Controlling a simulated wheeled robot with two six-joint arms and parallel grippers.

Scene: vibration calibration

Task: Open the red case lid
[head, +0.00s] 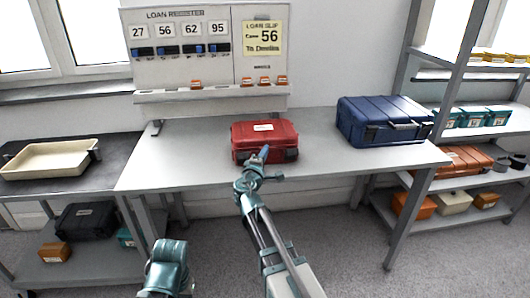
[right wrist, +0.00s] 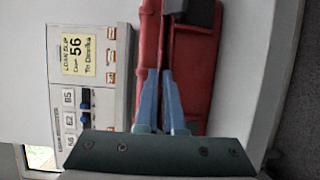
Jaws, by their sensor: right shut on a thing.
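The red case (head: 281,129) stands on the middle of the grey table with its lid down and a small pale label on top. Dark latches show on its front. My right gripper (head: 265,150) is at the middle of the case's front. In the right wrist view, its two blue fingers (right wrist: 162,75) reach the seam side of the red case (right wrist: 205,65) and are shut on the lid's front edge. The exact contact is partly hidden by the fingers. Of my left arm only a teal link shows at the bottom of the head view; its fingers are out of view.
A blue case (head: 365,118) stands on the table to the right. A board (head: 220,50) with number cards and a loan slip reading 56 stands behind. A cream tray (head: 45,162) is on the left bench. Shelves (head: 455,132) with cases and boxes stand at right.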

